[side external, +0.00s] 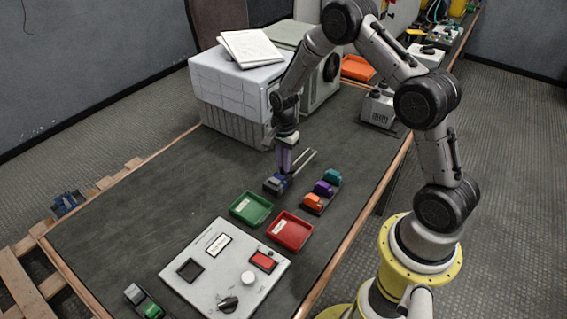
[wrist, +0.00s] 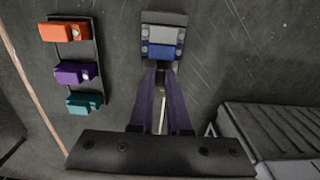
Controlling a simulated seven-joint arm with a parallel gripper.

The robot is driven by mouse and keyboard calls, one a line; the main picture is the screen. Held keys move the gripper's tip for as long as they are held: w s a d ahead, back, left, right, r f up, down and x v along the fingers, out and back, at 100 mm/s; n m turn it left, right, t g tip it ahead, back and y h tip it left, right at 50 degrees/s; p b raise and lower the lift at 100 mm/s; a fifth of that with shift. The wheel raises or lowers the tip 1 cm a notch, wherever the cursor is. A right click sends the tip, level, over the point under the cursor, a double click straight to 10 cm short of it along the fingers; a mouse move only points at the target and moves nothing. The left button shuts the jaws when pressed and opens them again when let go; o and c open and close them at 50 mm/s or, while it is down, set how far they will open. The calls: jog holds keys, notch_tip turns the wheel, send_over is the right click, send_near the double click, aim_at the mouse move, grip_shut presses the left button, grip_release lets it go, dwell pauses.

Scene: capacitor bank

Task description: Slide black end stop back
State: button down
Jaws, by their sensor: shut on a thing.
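A narrow metal rail (side external: 306,160) lies on the table, with grey and blue blocks (side external: 273,184) at its near end. The wrist view shows the grey block (wrist: 163,34) and blue block (wrist: 162,51) side by side, just beyond my fingertips. My gripper (side external: 286,173) points down over the rail right behind these blocks. In the wrist view my gripper (wrist: 160,74) has its purple fingers close together, shut on a small dark piece on the rail, seemingly the black end stop. The fingers hide most of it; I cannot tell whether it touches the blue block.
A second rail holds orange (side external: 313,201), purple (side external: 323,188) and teal (side external: 333,177) blocks, close on the right. Green (side external: 251,208) and red (side external: 290,231) trays and a white control panel (side external: 225,270) lie in front. A ribbed grey unit (side external: 235,122) stands behind my gripper.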

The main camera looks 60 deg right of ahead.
jog(key=shift+d, duration=3.5)
jog(key=c, duration=1.1)
grip_release()
jog(key=shift+r, duration=3.55)
